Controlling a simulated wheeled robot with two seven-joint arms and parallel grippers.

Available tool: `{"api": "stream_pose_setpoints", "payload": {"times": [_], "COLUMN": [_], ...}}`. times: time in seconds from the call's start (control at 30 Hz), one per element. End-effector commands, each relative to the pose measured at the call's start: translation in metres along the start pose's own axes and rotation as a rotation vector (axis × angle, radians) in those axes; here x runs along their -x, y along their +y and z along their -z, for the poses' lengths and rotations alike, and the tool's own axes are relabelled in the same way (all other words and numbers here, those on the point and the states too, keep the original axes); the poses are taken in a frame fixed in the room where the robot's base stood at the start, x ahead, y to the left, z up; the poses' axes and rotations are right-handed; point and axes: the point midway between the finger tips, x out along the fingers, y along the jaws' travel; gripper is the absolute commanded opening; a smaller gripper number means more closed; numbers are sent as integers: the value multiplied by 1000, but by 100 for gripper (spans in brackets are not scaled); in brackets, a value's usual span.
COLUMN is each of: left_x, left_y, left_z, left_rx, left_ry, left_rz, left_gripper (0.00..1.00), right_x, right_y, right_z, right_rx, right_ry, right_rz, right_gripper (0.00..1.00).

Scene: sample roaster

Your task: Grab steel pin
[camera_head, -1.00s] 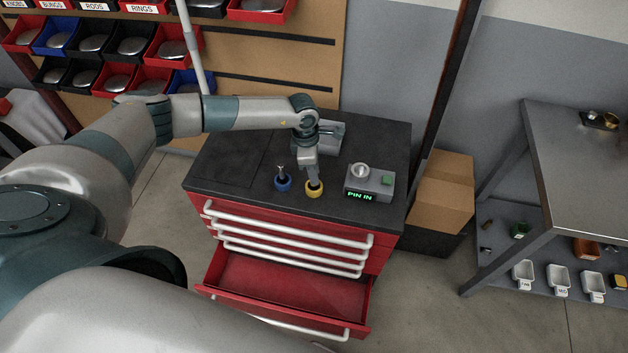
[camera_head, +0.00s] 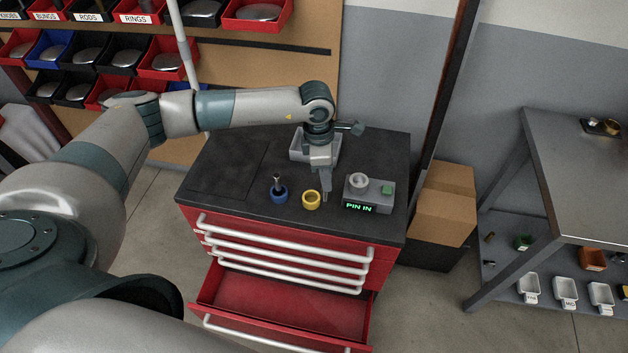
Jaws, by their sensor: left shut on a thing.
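My left gripper (camera_head: 325,188) points down over the black cabinet top, between the yellow ring holder and the grey device. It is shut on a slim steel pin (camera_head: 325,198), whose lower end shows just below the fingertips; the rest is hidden. The yellow holder (camera_head: 311,200) has an open, empty-looking centre. A blue ring holder (camera_head: 279,194) to its left has another steel pin (camera_head: 277,180) standing upright in it. My right gripper is not in view.
A grey tray (camera_head: 299,148) stands behind my gripper. The cabinet's (camera_head: 205,217) bottom drawer (camera_head: 285,300) is open and looks empty. The left part of the top (camera_head: 228,170) is clear. A cardboard box (camera_head: 443,205) and a metal table (camera_head: 580,170) stand to the right.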

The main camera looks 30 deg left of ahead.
Motion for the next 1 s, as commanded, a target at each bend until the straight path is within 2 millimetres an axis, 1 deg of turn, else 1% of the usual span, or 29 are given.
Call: {"api": "stream_pose_setpoints", "payload": {"times": [0.03,0.2,0.4,0.6,1.0], "left_x": [2,17,28,32,32], "left_y": [-6,-25,-38,-42,-42], "left_z": [-10,-32,-47,-51,-51], "left_rx": [-5,-4,-2,0,1], "left_ry": [-5,-3,-2,0,0], "left_rz": [-2,-2,-1,-1,-1], "left_gripper": [0,0,0,0,0], "right_x": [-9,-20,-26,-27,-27], "right_y": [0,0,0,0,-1], "right_z": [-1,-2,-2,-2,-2], "right_rx": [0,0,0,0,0], "right_ry": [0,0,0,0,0], "right_rz": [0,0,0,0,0], "right_gripper": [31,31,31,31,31]}}
